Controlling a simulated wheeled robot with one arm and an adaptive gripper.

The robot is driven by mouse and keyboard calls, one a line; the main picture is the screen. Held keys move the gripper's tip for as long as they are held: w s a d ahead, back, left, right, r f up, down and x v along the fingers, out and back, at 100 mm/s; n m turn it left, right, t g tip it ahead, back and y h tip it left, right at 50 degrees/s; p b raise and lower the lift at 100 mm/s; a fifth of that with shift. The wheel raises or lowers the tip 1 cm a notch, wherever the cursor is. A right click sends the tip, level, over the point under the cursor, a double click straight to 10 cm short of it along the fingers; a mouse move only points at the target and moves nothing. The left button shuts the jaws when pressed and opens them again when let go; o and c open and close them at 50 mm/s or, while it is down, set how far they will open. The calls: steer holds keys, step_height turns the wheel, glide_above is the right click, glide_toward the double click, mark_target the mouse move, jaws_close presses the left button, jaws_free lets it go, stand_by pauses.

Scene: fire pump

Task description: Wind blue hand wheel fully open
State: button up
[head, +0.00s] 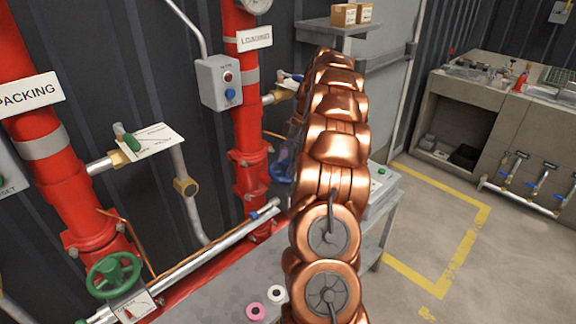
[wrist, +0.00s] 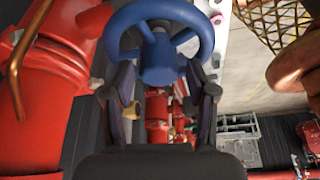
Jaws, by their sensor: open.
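The blue hand wheel (wrist: 158,52) fills the upper middle of the wrist view, with its rim, hub and spokes showing. My gripper (wrist: 161,76) is open, with one dark finger on each side of the wheel's near part. The fingertips reach close to the rim; I cannot tell whether they touch it. In the head view only a sliver of the blue wheel (head: 279,173) shows beside the red pipe, left of my copper arm. The arm hides the rest of the wheel and my gripper there.
A green hand wheel (head: 114,275) sits at lower left, near the red pipe (head: 62,160). A grey button box (head: 220,82) hangs beside the second red pipe (head: 247,110). A sink bench (head: 500,120) stands at right. Yellow-marked floor (head: 440,220) is clear.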

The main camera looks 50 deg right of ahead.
steer(key=m+t+b, duration=0.1)
steer(key=m, duration=0.2)
steer(key=shift+m+h, duration=0.4)
steer(key=shift+f+m+t+b, duration=0.1)
steer(key=shift+m+t+b, duration=0.3)
steer(key=shift+m+b, duration=0.25)
steer(key=shift+a+m+h, duration=0.1)
steer(key=shift+m+h, duration=0.2)
steer(key=shift+m, duration=0.25)
steer(key=m, duration=0.2)
steer(key=m+t+h+b, duration=0.1)
steer(key=m, duration=0.1)
steer(key=shift+s+m+h, duration=0.1)
steer(key=shift+m+h, duration=0.2)
steer(key=shift+m, duration=0.6)
jaws_close()
